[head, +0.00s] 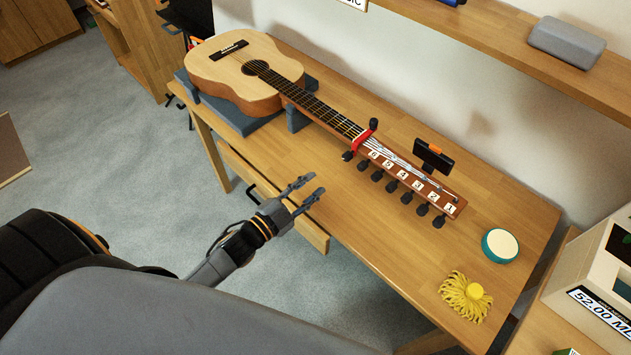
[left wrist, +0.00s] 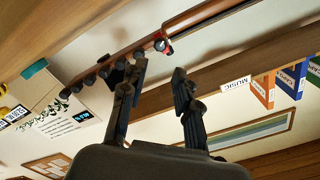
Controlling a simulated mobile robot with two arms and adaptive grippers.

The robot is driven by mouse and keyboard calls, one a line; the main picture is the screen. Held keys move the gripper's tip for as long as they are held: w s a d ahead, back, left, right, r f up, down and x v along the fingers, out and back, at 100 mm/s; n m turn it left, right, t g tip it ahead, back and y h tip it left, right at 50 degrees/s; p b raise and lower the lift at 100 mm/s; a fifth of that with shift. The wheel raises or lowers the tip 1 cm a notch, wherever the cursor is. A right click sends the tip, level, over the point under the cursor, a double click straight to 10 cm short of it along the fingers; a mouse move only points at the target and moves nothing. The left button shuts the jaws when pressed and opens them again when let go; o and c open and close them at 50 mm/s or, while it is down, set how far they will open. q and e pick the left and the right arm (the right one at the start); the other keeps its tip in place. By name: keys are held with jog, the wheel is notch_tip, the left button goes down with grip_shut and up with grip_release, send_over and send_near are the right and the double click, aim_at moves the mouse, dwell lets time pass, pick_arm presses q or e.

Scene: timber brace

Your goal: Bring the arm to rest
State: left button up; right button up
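My left gripper (head: 315,187) is held over the near edge of the wooden table (head: 330,228), below the guitar's neck in the head view. Its two fingers stand apart with nothing between them; the left wrist view shows the same gap (left wrist: 160,70). An acoustic guitar (head: 232,78) lies on the table with its body on a dark grey support (head: 225,115). Its headstock (head: 415,180) points to the lower right and carries numbered labels and black tuning pegs. A red clamp-like piece (head: 362,138) sits on the neck. My right gripper is not in view.
A small dark device (head: 433,156) is by the headstock. A teal round tin (head: 500,245) and a yellow stringy bundle (head: 466,296) lie at the table's right end. A drawer front (head: 270,195) juts out below my gripper. A shelf (head: 520,50) runs above.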

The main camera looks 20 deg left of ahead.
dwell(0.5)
pick_arm(q)
jog(key=s+n+g+y, duration=0.6)
jog(key=s+n+g, duration=0.6)
jog(key=s, duration=0.9)
notch_tip(320, 180, down, 28)
jog(key=s+m+g, duration=0.1)
jog(key=s+g, duration=0.1)
jog(key=g, duration=0.1)
jog(key=s+a+f+g, duration=0.1)
jog(key=s+a+f, duration=0.1)
jog(key=s+f, duration=1.2)
jog(key=shift+s+m, duration=0.3)
jog(key=shift+s, duration=0.85)
